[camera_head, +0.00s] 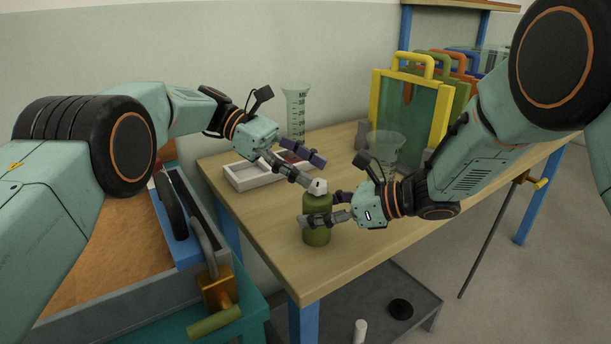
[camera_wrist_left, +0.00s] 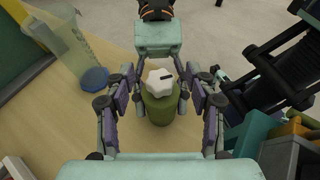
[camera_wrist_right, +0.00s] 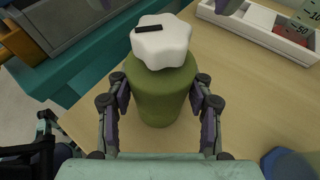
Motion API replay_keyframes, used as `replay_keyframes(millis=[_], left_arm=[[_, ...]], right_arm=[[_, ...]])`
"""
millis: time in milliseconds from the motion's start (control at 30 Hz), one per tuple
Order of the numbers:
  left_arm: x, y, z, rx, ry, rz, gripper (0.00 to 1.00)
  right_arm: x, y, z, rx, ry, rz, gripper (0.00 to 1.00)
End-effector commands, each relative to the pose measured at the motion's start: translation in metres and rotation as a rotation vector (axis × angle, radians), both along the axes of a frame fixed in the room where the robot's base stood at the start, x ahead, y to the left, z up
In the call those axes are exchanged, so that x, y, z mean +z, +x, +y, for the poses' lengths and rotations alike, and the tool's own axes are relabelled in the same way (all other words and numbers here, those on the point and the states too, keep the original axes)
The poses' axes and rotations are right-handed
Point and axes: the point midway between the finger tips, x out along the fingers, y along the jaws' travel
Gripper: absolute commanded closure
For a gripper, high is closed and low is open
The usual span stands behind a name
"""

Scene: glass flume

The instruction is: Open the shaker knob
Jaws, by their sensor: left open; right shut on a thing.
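The shaker is a green cylinder (camera_head: 317,236) standing upright near the front edge of the wooden table. Its white lobed knob (camera_wrist_right: 162,42) sits on top with a dark bar mark; the knob also shows in the left wrist view (camera_wrist_left: 160,81). My right gripper (camera_head: 318,208) is shut on the green shaker body from the right, one finger on each side, as the right wrist view (camera_wrist_right: 160,105) shows. My left gripper (camera_head: 312,170) is open above the shaker, its fingers on either side of the knob and apart from it in the left wrist view (camera_wrist_left: 160,100).
A white divided tray (camera_head: 253,176) lies behind the shaker. A measuring cylinder (camera_head: 296,105) and a clear beaker (camera_head: 385,145) stand farther back. Yellow, green and orange framed panels (camera_head: 410,105) stand at the back right. The table's front edge is close to the shaker.

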Motion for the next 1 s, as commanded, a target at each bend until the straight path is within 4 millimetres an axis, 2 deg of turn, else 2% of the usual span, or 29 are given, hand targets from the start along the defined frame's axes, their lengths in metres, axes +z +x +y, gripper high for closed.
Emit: replay_keyframes(millis=[33, 200, 400, 567, 867, 967, 1000], left_arm=[[0.012, 0.000, 0.000, 0.000, 0.000, -0.003, 0.45], [0.044, 0.000, 0.000, -0.001, -0.001, -0.004, 0.45], [0.070, 0.000, 0.000, 0.000, -0.001, -0.002, 0.45], [0.077, 0.000, 0.000, 0.001, 0.000, -0.001, 0.45], [0.079, 0.000, 0.000, 0.000, -0.001, -0.002, 0.45], [0.091, 0.000, 0.002, 0.005, -0.002, -0.023, 0.45], [0.100, 0.001, 0.006, 0.011, -0.005, -0.040, 0.45]], right_arm=[[-0.001, 0.000, 0.000, -0.001, -0.002, 0.001, 0.85], [-0.001, 0.000, 0.000, -0.001, -0.002, 0.001, 0.85], [-0.001, 0.000, 0.000, -0.001, -0.001, 0.000, 0.85], [-0.001, 0.000, 0.000, -0.001, -0.001, 0.000, 0.85], [0.000, 0.000, 0.000, -0.001, -0.001, 0.000, 0.85], [0.000, 0.000, 0.000, -0.001, -0.001, 0.000, 0.85], [0.000, 0.000, 0.000, -0.001, -0.001, 0.000, 0.85]])
